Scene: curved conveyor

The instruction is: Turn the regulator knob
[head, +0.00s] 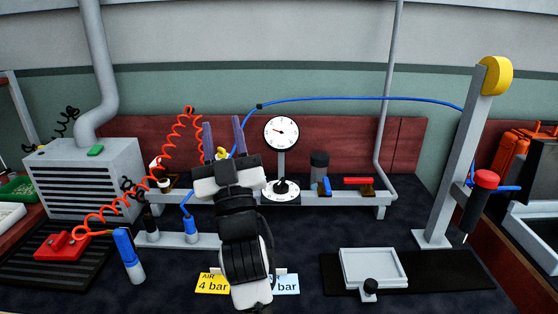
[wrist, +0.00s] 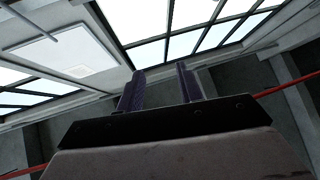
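A black knob on a round white dial plate (head: 282,187), which looks like the regulator knob, sits at the middle of the bench below a round white gauge (head: 281,133) with a dark needle. My gripper (head: 223,122) is left of the gauge, its two purple fingers pointing up and apart with nothing between them. It is clear of the knob. In the wrist view my gripper (wrist: 158,70) shows both fingers spread against windows and ceiling; no knob shows there. A yellow card (head: 213,284) reads "AIR 4 bar"; a light blue card (head: 286,284) beside it is partly hidden by my arm.
A coiled red hose (head: 165,140) hangs at left. A grey post (head: 458,160) and a small tray (head: 373,268) stand at right.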

